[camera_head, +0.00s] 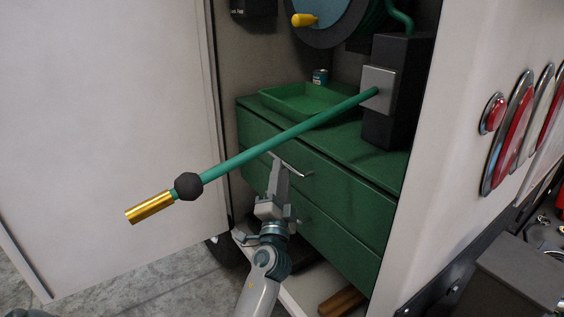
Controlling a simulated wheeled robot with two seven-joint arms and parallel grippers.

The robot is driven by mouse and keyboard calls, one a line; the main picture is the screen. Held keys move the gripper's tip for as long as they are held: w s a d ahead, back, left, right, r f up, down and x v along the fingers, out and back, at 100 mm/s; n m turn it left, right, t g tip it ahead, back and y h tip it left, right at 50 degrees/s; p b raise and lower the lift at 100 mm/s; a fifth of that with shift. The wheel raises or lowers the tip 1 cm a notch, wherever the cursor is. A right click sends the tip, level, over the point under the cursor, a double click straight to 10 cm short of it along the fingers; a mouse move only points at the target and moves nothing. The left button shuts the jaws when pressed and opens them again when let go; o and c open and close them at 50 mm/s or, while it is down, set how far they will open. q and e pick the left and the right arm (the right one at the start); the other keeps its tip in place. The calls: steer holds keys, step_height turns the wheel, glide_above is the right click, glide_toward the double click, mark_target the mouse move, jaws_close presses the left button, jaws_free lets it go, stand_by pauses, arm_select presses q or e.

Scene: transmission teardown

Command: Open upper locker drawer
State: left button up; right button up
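The upper locker drawer (330,183) is the upper of two green drawer fronts in the cabinet, and its front looks flush with the cabinet. Its metal bar handle (298,171) runs across the front. My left gripper (279,166) reaches up from below, with its fingertips at the left part of this handle. The fingers overlap the handle in the picture, and I cannot tell whether they are closed on it. My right gripper is not in view.
A green hose wand (270,138) with a brass tip crosses in front of the drawers. A green tray (290,102) and a small can (320,76) stand on the cabinet top. The lower drawer (335,243) is below. A white door panel (105,130) stands at left.

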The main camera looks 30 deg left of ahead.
arm_select(q)
steer(key=x, duration=0.2)
steer(key=shift+w+r, duration=0.1)
steer(key=shift+w, duration=0.15)
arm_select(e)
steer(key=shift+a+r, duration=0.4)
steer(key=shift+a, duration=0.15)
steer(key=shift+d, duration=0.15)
arm_select(q)
jaws_close()
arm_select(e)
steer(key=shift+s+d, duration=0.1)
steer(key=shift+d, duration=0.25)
arm_select(q)
steer(key=shift+s+a, duration=0.1)
steer(key=shift+s, duration=0.05)
